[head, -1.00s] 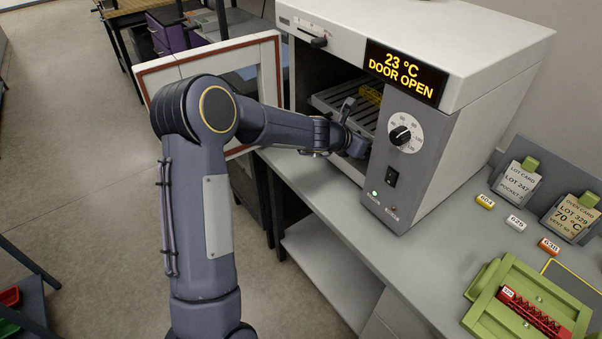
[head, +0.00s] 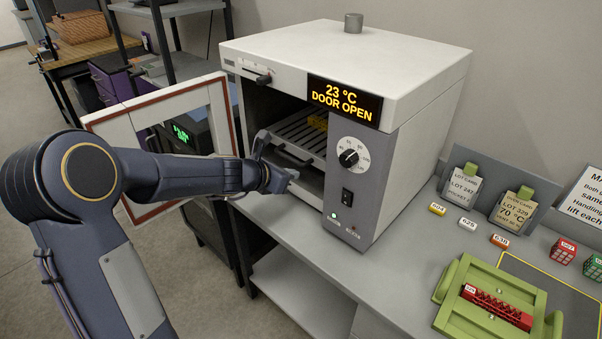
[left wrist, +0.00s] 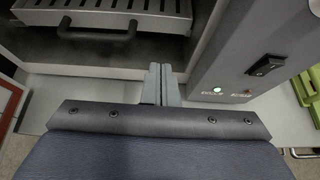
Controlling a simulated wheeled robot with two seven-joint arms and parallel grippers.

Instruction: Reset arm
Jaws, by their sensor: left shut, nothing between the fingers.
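My left gripper (head: 279,174) is in front of the open oven (head: 404,122), close to the left edge of its control panel. In the left wrist view the gripper's fingers (left wrist: 161,84) are together with nothing between them. They point toward the lower edge of the oven opening, below a slotted rack (left wrist: 140,8) with a dark handle (left wrist: 97,33). The rack (head: 300,132) also shows inside the oven in the head view, with something yellow on it. The oven display reads 23 °C, DOOR OPEN. My right gripper is not in view.
The oven door (head: 107,123) stands swung open to the left, behind my left arm. A green fixture (head: 455,318) holding a red lattice piece (head: 497,307) sits on the bench at right. Card holders (head: 484,214) and small number tags stand beside the oven.

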